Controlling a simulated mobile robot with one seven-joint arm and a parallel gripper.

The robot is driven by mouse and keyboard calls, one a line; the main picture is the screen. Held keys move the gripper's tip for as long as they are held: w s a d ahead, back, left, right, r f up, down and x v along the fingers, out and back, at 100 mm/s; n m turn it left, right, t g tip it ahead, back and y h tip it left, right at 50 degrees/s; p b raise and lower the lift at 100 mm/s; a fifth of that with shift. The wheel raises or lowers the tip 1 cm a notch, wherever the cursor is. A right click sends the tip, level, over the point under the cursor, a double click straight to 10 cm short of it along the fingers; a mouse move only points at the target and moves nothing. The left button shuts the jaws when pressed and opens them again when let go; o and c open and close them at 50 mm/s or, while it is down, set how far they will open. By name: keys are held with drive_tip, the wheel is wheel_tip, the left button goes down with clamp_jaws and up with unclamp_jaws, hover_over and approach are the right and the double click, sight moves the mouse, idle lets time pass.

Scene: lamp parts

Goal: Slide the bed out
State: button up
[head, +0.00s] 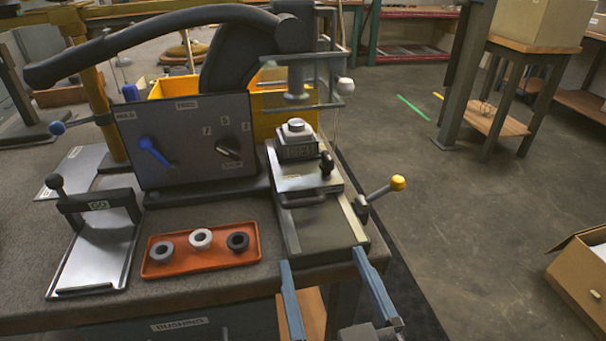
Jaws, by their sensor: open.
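The bed (287,184) is a light metal plate on a grey slide base (318,232) at the centre of the head view. A dark bar handle (303,201) runs across its front edge, and a small black knob (326,163) stands at its right. A grey block with a round light top (296,139) sits on the bed, under the press head. My gripper (321,257) is open and empty at the bottom of the view. Its two blue-grey fingers are spread apart and point towards the slide base. In the picture they lie below the handle and clear of it.
A yellow-knobbed lever (397,183) sticks out right of the slide base. Left are a panel with a blue lever (153,152), an orange tray (201,265) of three rings and a metal plate labelled GO (98,250). Open floor (455,215) lies right; an open cardboard box (580,285) is there.

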sight(302, 206)
drive_tip(key=x, duration=1.3)
drive_tip(key=shift+s+a, duration=0.1)
clamp_jaws()
